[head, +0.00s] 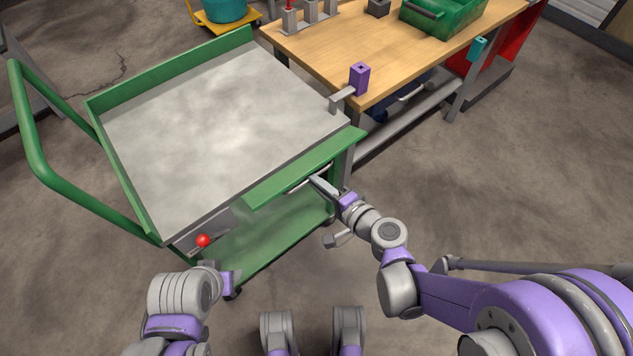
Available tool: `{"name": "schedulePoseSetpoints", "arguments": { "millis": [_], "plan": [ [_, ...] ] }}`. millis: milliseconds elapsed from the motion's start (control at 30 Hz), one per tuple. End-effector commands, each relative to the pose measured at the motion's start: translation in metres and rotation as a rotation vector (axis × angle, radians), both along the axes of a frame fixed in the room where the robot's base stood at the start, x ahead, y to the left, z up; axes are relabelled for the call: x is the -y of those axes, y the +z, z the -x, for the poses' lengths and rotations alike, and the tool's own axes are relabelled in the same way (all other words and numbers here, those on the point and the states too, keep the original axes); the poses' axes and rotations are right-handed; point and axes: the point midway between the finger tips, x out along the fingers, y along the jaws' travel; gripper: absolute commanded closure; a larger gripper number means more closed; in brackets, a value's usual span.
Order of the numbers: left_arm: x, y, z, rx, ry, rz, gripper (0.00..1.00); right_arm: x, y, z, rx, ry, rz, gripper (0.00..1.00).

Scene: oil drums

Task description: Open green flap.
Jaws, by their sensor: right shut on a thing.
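The green flap (305,168) is a long panel along the near right edge of the green cart with the grey top (220,130). It sits tilted outward at the edge. A thin grey bar (298,187) runs just under it. My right gripper (318,183) is at the right part of the flap's lower edge, with its fingers shut at the bar; the flap partly hides the contact. A red ball knob (203,240) is on the cart's near left corner. My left gripper (221,277) is below the knob, apart from the flap; its fingers are not clear.
A wooden workbench (400,60) stands close behind the cart's right side, with a purple block (359,79) at its corner and a green crate (440,14) on it. The cart's push handle (30,150) is at left. The floor at right is clear.

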Motion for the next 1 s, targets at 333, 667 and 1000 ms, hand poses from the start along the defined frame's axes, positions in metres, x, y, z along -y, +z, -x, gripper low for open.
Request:
{"name": "schedulePoseSetpoints", "arguments": {
  "millis": [333, 667, 1000],
  "plan": [
    [0.0, -0.049, -0.008, -0.011, 0.0, 0.0, 0.5, -0.001, -0.019, -0.001, 0.172, 0.002, -0.127, 1.0],
    [0.0, -0.059, -0.01, -0.01, 0.0, 0.0, 0.5, -0.002, -0.022, -0.001, 0.241, 0.004, -0.176, 1.0],
    [0.0, -0.059, -0.01, -0.01, 0.0, 0.0, 0.5, -0.002, -0.021, -0.001, 0.247, 0.006, -0.181, 1.0]
  ]
}}
